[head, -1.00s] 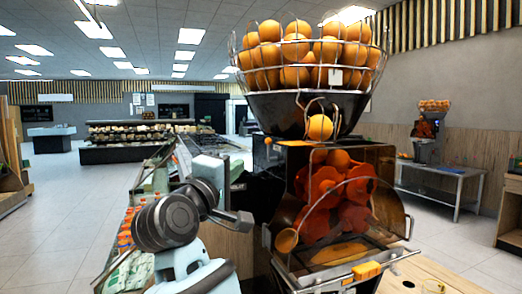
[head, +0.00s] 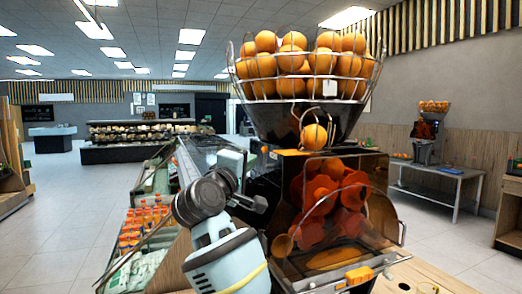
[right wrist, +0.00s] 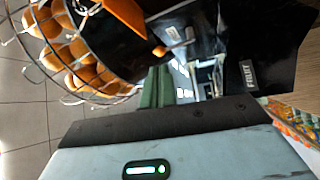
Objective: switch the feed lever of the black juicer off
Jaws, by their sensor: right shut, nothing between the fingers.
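The black juicer (head: 272,185) stands right of centre in the head view, with a wire basket of oranges on top and an orange tray handle (head: 358,276) low in front. An orange strip (head: 292,153) lies along its upper front edge; I cannot tell whether it is the feed lever. In the right wrist view, an orange flat piece (right wrist: 124,14) and a small orange knob (right wrist: 159,51) show by the black body. My right gripper (head: 258,204) is shut and empty, near the juicer's left side; contact cannot be told. My left gripper is not in view.
A counter with bottled juice (head: 142,222) runs along the left of the juicer. A second juicer (head: 427,135) stands on a metal table (head: 440,170) at the far right. The tiled floor on the left is clear.

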